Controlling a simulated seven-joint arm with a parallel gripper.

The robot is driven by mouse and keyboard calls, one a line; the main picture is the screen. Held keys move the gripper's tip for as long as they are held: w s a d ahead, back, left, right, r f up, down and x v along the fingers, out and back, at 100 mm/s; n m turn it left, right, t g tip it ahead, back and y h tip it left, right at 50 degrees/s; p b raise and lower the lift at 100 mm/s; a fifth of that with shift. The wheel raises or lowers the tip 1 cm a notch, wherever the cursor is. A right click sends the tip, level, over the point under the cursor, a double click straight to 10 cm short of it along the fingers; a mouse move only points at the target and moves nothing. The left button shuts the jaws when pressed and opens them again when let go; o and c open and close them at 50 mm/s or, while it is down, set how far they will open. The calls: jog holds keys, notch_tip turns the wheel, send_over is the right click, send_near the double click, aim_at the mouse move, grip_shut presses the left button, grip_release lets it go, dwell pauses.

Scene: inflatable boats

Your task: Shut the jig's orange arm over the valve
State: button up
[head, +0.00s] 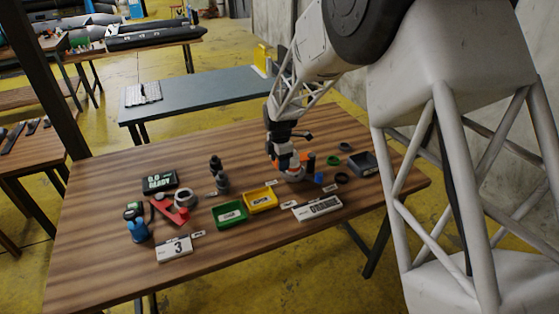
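My gripper (284,152) points down over the right half of the wooden table. Orange parts (303,158) show close beside and under its fingers, above a pale round base (291,174). These look like the jig and its orange arm, but the gripper covers much of them. A black upright piece (311,161) stands just right of the orange. I cannot tell the arm's angle, whether the fingers touch it, or whether they are open or shut. The valve cannot be made out; it may be hidden under the gripper.
Right of the gripper are a blue block (318,179), dark rings (341,178) and a grey tray (362,164). In front lie a yellow bin (260,199), a green bin (230,214) and a white labelled block (317,208). A red tool (170,211) lies left.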

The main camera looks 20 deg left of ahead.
jog(key=shift+r, duration=0.1)
jog(key=shift+r, duration=3.8)
jog(key=shift+d+r, duration=0.25)
jog(key=shift+d, duration=0.05)
jog(key=s+d+r+m, duration=0.4)
jog(key=d+r, duration=0.1)
jog(key=d, duration=0.4)
jog(key=s+d+r+m+t, duration=0.1)
jog(key=s+d+r+m, duration=0.35)
jog(key=d, duration=0.55)
jog(key=s+d+r+m, duration=0.4)
jog(key=d+r, duration=0.2)
jog(key=d, duration=0.3)
jog(key=s+d+m, duration=0.7)
jog(key=s+d, duration=0.2)
jog(key=s, duration=0.4)
jog(key=s+d+m+t, duration=0.1)
jog(key=s+d+m, duration=0.7)
jog(key=s, duration=0.6)
jog(key=shift+d+t, duration=0.3)
jog(key=shift+d, duration=0.85)
